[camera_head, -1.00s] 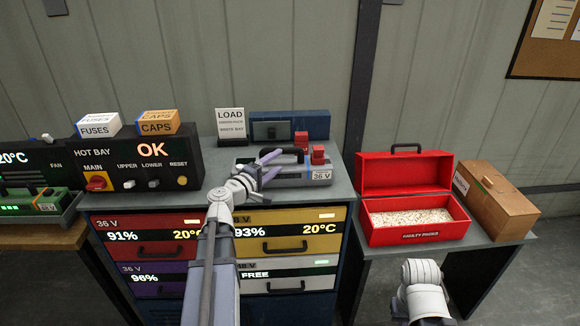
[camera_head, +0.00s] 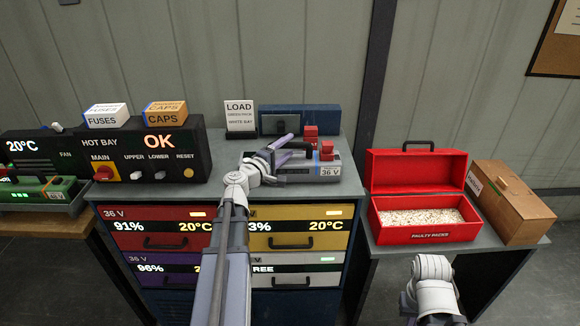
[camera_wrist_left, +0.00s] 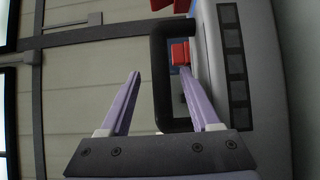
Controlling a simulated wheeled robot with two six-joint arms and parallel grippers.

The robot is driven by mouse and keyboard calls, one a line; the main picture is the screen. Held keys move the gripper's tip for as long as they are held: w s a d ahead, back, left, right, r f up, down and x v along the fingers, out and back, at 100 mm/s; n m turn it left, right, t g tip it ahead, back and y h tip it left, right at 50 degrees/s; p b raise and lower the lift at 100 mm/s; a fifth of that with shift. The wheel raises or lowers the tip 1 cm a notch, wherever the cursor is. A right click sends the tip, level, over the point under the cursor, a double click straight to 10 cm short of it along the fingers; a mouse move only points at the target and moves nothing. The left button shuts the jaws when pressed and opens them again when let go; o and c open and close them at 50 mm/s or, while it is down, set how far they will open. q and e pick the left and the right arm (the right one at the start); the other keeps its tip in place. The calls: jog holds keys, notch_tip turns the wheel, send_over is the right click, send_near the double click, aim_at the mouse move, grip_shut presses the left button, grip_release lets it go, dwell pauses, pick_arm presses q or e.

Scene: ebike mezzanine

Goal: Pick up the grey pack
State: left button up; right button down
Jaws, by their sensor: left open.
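The grey pack (camera_head: 328,166) lies on the cabinet top, with a 36 V label, red blocks on it and a black handle. In the left wrist view its grey body (camera_wrist_left: 262,105) runs down the right side. My left gripper (camera_head: 296,144) is open at the handle. In the left wrist view the fingers (camera_wrist_left: 160,74) stand on either side of the handle's near bar (camera_wrist_left: 159,50), one outside it and one over its opening. No grip on it shows. My right arm shows at lower right, but its gripper is out of view.
The hot bay unit (camera_head: 165,158) with fuses and caps boxes stands left. A LOAD sign (camera_head: 239,115) and a blue case (camera_head: 322,120) stand behind the pack. Right are an open red box (camera_head: 425,232) labelled FAULTY PACKS and a wooden box (camera_head: 512,205).

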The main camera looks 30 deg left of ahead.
aim_at(295, 153)
pick_arm(q)
jog(key=w, duration=0.5)
jog(key=shift+d, duration=0.15)
grip_shut()
dwell(1.2)
